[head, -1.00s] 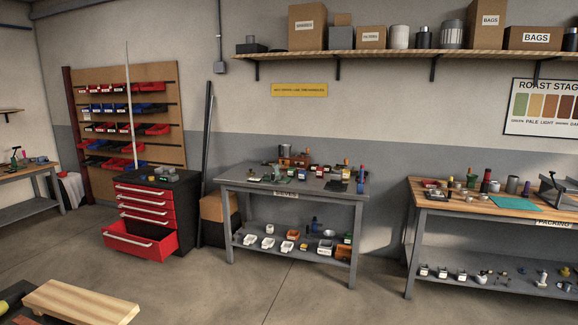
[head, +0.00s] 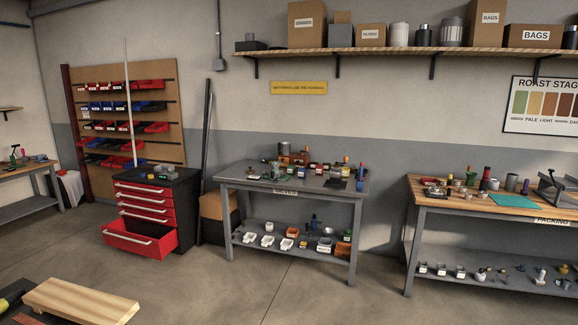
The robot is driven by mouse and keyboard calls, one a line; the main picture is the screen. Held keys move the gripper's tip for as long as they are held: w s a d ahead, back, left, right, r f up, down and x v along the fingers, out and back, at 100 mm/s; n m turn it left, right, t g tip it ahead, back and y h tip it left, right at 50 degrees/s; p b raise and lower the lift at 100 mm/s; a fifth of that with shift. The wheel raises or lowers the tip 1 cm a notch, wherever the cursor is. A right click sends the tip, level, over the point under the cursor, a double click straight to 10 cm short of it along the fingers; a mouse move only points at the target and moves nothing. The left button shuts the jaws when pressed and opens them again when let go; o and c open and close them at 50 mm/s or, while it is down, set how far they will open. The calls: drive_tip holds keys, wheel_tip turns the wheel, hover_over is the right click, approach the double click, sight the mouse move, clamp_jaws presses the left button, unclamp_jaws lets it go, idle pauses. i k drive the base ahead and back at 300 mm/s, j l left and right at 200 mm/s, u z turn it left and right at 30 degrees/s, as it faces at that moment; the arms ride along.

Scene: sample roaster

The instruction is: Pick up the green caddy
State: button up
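I cannot single out the green caddy for certain at this distance. A small green item (head: 347,236) shows at the right end of the lower shelf of the middle grey table, by an orange-brown bin (head: 343,248). Small green spots also show among the crowded items on that table's top, too small to make out. My gripper is not in view.
The middle grey table (head: 232,182) stands against the wall. A wood-topped packing bench (head: 425,197) is at right. A red tool chest (head: 140,212) at left has its bottom drawer open. A wooden board (head: 80,300) is near at lower left. Open floor lies between.

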sight(291, 169)
drive_tip(key=i, duration=3.4)
drive_tip(key=l, duration=0.05)
